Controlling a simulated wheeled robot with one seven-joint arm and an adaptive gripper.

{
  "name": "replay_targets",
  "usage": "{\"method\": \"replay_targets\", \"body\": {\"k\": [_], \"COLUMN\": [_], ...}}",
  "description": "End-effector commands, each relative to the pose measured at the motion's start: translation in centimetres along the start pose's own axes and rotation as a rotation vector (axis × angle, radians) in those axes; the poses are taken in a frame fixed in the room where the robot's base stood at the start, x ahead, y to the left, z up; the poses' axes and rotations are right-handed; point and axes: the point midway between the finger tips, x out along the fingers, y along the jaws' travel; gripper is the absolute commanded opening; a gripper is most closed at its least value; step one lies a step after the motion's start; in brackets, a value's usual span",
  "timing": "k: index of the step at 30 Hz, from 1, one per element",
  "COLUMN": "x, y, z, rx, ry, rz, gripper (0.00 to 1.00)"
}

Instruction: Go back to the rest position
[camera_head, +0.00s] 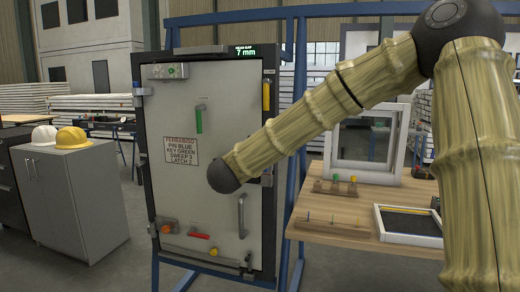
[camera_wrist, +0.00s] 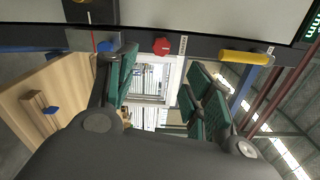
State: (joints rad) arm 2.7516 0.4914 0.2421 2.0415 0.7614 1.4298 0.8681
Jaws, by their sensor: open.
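My gripper (camera_wrist: 163,88) shows in the wrist view with its two green-padded fingers spread apart. Nothing is seen between the pads. It is near the edge of the framed door panel (camera_head: 180,102), whose dark frame crosses the top of the wrist view. In the head view my arm reaches across the panel's right side and ends in a dark round joint. My gripper cannot be made out there.
The panel carries a green handle (camera_head: 199,120), red handle (camera_head: 199,236), grey pull handle (camera_head: 241,216) and yellow side handle (camera_head: 266,95). A wooden table (camera_head: 310,232) with a window frame and tray stands right. A grey cabinet (camera_head: 75,200) stands left, with floor between.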

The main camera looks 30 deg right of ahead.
Motion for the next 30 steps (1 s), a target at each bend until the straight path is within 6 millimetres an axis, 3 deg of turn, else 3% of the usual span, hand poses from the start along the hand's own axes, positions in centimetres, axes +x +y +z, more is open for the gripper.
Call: {"method": "replay_targets", "body": {"k": [6, 22, 26, 30], "x": [-0.9, -0.9, -1.2, -2.2], "y": [0.0, 0.4, 3.3, 10.1], "z": [0.0, 0.1, 0.5, 1.3], "rx": [0.000, -0.009, -0.085, -0.261], "ry": [0.000, -0.004, -0.038, -0.121], "rz": [0.001, 0.003, 0.024, 0.078], "gripper": [0.52, 0.52, 0.52, 0.52]}}
